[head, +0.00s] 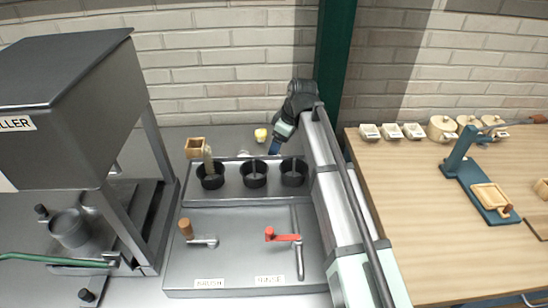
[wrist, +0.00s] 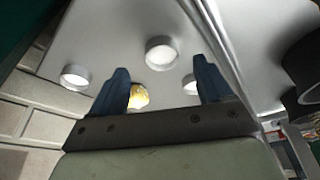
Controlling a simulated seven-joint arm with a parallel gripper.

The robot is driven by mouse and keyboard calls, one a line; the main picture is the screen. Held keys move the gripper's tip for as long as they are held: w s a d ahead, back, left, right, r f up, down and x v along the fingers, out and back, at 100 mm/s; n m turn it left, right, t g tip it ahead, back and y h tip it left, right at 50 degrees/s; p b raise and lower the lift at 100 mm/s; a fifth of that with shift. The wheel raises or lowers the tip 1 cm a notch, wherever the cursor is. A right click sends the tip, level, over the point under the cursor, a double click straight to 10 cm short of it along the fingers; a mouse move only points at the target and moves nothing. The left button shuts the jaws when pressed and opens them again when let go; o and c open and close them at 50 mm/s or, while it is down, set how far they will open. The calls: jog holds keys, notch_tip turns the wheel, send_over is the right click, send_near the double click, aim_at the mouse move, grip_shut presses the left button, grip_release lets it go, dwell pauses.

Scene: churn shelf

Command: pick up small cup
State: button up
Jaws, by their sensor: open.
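My gripper (head: 275,146) is behind the steel tray, near the wall, with its blue fingers pointing down. In the wrist view my gripper (wrist: 162,74) is open, with two blue fingers apart. Small pale round cups show there: one (wrist: 162,53) beyond the gap between the fingertips, one (wrist: 75,77) to the left, and one (wrist: 189,85) partly hidden by the right finger. A small yellow thing (wrist: 138,97) shows beside the left finger; it also shows in the head view (head: 260,134). I cannot tell which of these the task means.
The steel tray (head: 235,222) holds three black round pots (head: 253,174). A wooden box-topped brush (head: 196,150) stands in the left pot. A dark machine (head: 75,75) stands at left. A wooden table (head: 445,225) with several small containers is at right. The brick wall is close behind.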

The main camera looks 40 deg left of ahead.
jog(key=x, duration=0.4)
jog(key=shift+s+a+f, duration=0.15)
jog(key=shift+s+a, duration=0.05)
jog(key=c, duration=1.1)
notch_tip(320, 180, up, 10)
